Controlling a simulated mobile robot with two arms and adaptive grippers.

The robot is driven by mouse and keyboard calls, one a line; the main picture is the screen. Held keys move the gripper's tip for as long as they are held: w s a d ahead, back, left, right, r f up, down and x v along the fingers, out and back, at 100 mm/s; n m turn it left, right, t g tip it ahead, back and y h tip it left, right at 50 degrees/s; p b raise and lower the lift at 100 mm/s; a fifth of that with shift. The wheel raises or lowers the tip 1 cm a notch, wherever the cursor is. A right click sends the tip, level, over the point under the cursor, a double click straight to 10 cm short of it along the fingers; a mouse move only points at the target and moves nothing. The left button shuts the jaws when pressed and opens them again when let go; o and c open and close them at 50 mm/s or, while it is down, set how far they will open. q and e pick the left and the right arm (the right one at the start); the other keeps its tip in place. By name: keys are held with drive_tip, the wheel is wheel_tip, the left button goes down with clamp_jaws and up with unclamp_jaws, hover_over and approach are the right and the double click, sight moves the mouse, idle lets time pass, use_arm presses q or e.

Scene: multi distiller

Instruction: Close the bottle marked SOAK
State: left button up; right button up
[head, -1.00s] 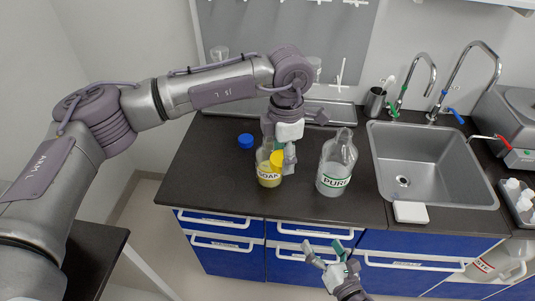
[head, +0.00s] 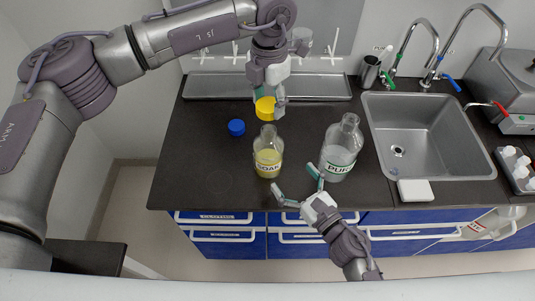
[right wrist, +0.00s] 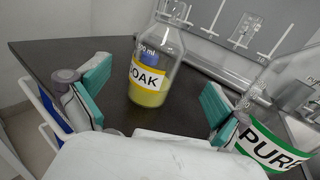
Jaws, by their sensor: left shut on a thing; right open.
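The bottle marked SOAK (head: 268,160) stands upright and uncapped on the dark counter, holding yellow liquid. In the right wrist view the same bottle (right wrist: 150,95) stands ahead, between the finger directions. My left gripper (head: 268,96) is shut on a yellow cap (head: 265,109), held behind and above the bottle's mouth in the picture, apart from it. My right gripper (head: 297,182) is open and empty at the counter's front edge, just in front of the SOAK bottle. Its two teal finger pads show in the right wrist view (right wrist: 155,92).
A clear bottle marked PURE (head: 339,150) stands close on the right, near my right gripper. A blue cap (head: 236,127) lies left of the SOAK bottle. A sink (head: 430,150) is at the right, a grey tray (head: 215,88) behind. The counter's left part is clear.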

sight(270, 148)
use_arm(q)
drive_tip(key=shift+w, duration=0.1)
use_arm(e)
drive_tip(key=x, duration=1)
drive_tip(key=shift+w, duration=0.25)
use_arm(q)
drive_tip(key=shift+d, duration=0.1)
use_arm(e)
drive_tip(key=shift+w+a+r, duration=0.1)
drive_tip(key=c, duration=1.4)
use_arm(q)
drive_tip(key=shift+f, duration=2.5)
use_arm(e)
drive_tip(key=shift+c, duration=0.2)
use_arm(q)
drive_tip(key=shift+f, duration=0.85)
drive_tip(key=shift+f, duration=0.55)
